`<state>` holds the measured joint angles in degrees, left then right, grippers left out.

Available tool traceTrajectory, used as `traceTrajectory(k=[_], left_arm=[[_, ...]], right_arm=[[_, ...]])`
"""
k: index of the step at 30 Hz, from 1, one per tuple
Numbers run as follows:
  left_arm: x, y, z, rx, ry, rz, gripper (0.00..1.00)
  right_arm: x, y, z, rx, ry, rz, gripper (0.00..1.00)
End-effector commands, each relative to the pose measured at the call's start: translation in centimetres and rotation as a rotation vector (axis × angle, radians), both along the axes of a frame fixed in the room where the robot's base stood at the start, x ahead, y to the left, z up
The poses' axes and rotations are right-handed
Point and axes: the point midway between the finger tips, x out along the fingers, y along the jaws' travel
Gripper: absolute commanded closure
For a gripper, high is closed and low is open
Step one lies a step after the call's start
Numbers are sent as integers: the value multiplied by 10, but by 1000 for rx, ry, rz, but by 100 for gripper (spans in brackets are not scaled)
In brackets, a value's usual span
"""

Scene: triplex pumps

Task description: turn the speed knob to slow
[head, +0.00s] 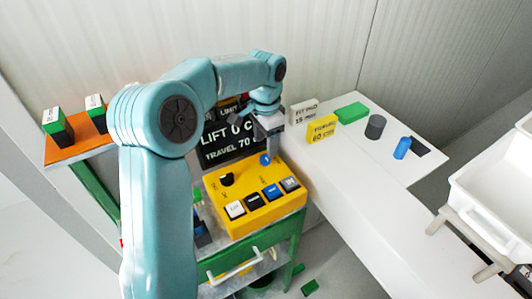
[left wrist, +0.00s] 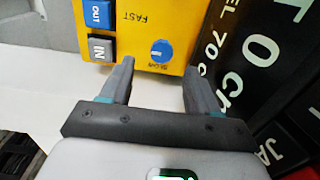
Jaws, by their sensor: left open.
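The blue speed knob (head: 265,159) sits at the upper right of the yellow control box (head: 222,207). In the left wrist view the round knob (left wrist: 161,50) carries a pale mark; the word FAST is printed to its left and a small label, apparently SLOW, beside it. My left gripper (left wrist: 159,66) is open, its two fingers on either side of the knob's position and pointing toward it. I cannot tell whether they touch it. In the head view the left gripper (head: 272,155) is right above the knob and partly hides it. My right gripper is not in view.
The box also bears a black knob (head: 226,180) and a row of buttons, including a grey IN button (left wrist: 101,48). A black display (head: 222,135) stands behind. A white table (head: 345,165) to the right holds a green block (head: 351,113), a grey cylinder (head: 375,127) and a blue cylinder (head: 402,148).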

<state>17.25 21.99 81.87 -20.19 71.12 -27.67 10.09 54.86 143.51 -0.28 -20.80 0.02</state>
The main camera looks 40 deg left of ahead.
Motion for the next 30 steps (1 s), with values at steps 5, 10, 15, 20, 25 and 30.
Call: traceTrajectory(k=[5, 10, 15, 20, 25, 30], left_arm=[[1, 1, -34, 0, 3, 1, 39], [3, 2, -51, 1, 1, 1, 39], [4, 3, -55, 1, 0, 1, 39], [4, 3, -55, 1, 0, 1, 39], [4, 3, -54, 1, 0, 1, 94], [4, 3, -54, 1, 0, 3, 95]], right_arm=[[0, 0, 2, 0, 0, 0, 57], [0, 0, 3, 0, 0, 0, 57], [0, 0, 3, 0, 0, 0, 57], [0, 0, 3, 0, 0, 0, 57], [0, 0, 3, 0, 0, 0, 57], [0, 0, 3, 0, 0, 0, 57]])
